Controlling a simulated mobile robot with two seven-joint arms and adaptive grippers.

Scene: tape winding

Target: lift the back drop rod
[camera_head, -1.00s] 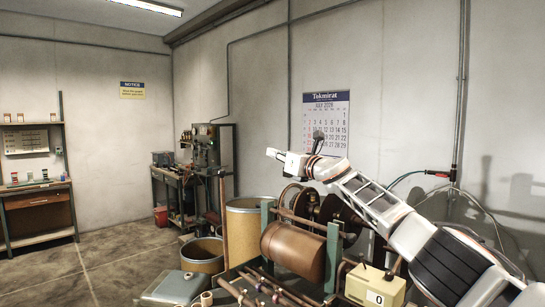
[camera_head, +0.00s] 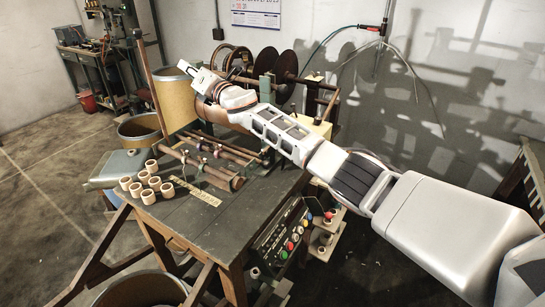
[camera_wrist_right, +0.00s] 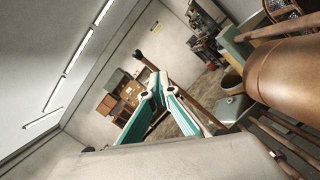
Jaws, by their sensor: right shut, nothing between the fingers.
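Several brown rods (camera_head: 215,150) lie side by side across the machine bench, below the brown drum (camera_head: 212,114). A slender brown rod (camera_head: 154,92) stands upright at the bench's far left. I cannot tell which of these is the back drop rod. My right gripper (camera_head: 186,69) is shut and empty, raised above the drum and to the right of the upright rod. In the right wrist view its green-sided fingers (camera_wrist_right: 150,86) meet at their tips. A slanting rod with a dark knob (camera_wrist_right: 138,55) shows behind them. My left gripper is out of view.
The bench (camera_head: 205,208) carries several small cream rings (camera_head: 148,197) at its front left. A control panel (camera_head: 285,238) with coloured buttons hangs on its side. Dark discs (camera_head: 264,62) stand behind the drum. A tan barrel (camera_head: 175,99) stands behind the rods.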

